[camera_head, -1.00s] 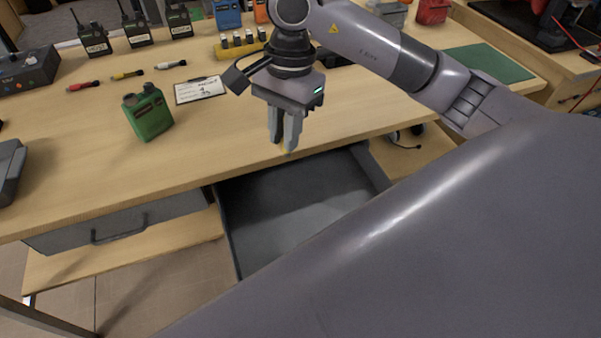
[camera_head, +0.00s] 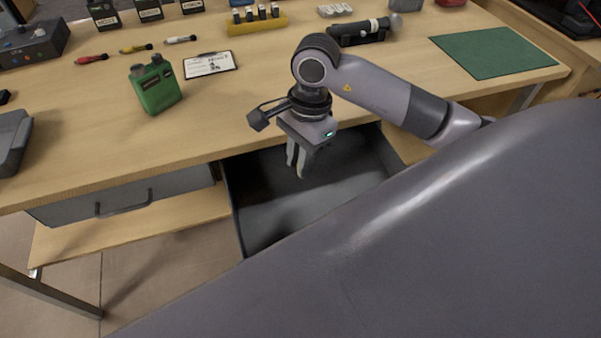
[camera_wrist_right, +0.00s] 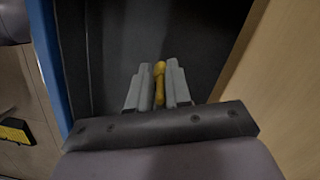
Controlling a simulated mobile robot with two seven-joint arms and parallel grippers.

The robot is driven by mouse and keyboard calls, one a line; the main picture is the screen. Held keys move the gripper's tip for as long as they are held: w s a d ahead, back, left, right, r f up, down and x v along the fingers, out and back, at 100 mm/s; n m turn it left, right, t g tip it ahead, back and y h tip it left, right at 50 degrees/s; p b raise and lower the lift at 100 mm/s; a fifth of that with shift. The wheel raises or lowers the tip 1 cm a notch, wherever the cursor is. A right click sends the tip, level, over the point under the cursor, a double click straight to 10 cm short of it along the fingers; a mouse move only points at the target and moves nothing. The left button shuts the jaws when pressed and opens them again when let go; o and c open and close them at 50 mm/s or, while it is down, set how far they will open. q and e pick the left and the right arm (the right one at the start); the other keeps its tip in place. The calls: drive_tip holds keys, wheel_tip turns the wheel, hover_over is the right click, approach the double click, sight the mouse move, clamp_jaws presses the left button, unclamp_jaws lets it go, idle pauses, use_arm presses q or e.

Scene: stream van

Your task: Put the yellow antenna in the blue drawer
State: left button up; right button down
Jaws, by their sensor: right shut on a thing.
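My right gripper (camera_head: 297,170) is over the open drawer (camera_head: 260,215), with its fingers pointing down into the drawer's space. In the right wrist view the gripper (camera_wrist_right: 159,88) is shut on the yellow antenna (camera_wrist_right: 159,75), which lies between the two fingers. The antenna is hidden in the head view. The drawer has a dark grey inside, and a blue edge (camera_wrist_right: 57,60) shows in the right wrist view. I cannot tell how far above the drawer floor the antenna is. My left gripper is not in view.
A closed grey drawer (camera_head: 125,197) is to the left. The visible drawer floor looks empty.

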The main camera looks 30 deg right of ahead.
wheel_tip(320, 180, down, 5)
drive_tip(key=shift+f, duration=0.15)
drive_tip(key=c, duration=1.1)
unclamp_jaws()
drive_tip(key=shift+o, duration=0.2)
wheel_tip(320, 180, up, 12)
drive_tip(key=d, duration=0.1)
drive_tip(key=shift+w+d, duration=0.15)
drive_tip(key=shift+d, duration=0.25)
